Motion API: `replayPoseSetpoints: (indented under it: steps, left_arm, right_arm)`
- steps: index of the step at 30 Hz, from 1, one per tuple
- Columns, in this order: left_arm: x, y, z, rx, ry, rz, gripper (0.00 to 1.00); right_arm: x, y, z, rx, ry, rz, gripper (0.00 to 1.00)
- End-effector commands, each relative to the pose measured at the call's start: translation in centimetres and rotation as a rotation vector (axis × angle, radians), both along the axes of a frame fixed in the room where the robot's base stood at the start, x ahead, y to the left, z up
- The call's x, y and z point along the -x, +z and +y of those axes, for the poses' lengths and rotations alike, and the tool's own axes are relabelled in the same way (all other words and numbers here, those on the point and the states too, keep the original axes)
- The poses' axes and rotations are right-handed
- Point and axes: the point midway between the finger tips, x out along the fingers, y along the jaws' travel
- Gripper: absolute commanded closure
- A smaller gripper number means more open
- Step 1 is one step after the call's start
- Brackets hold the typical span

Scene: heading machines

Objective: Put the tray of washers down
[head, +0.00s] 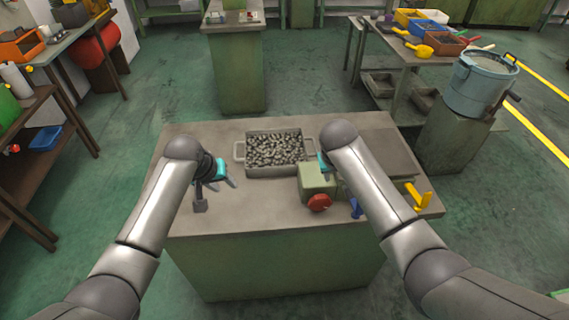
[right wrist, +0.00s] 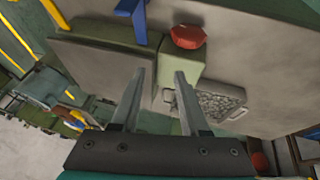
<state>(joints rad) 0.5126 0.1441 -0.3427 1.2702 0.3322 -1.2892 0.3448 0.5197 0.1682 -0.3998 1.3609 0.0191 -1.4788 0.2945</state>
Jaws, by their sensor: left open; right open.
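The grey metal tray (head: 262,172) sits flat on the workbench top (head: 220,225) toward its back edge. It is filled with grey washers (head: 275,149) and has a handle at each end. My left gripper (head: 221,187) is open and empty, apart from the tray, in front of its left handle. My right gripper is mostly hidden behind my right arm in the head view, near the tray's right end. In the right wrist view its two fingers (right wrist: 160,75) are spread with nothing between them, and the washers (right wrist: 215,105) show to their right.
A green block with a red knob (head: 319,202) stands right in front of the tray. A blue handle (head: 356,208) and a yellow handle (head: 417,196) are at the bench's right. The bench's front left is clear. A blue bucket (head: 480,85) stands beyond on the right.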

Motion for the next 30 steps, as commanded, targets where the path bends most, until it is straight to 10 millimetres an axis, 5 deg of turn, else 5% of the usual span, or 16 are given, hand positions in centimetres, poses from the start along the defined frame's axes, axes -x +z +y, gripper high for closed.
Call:
replayPoseSetpoints:
  steps: [15, 30]
  left_arm:
    - [0.0, 0.0, 0.0, 0.000, 0.000, 0.000, 0.55]
    - [0.0, 0.0, 0.0, 0.000, 0.000, 0.000, 0.55]
  right_arm:
    - [2.7, 7.8, 1.6, 0.000, 0.000, -0.004, 0.55]
    - [3.1, 8.9, 1.9, 0.001, 0.000, -0.001, 0.55]
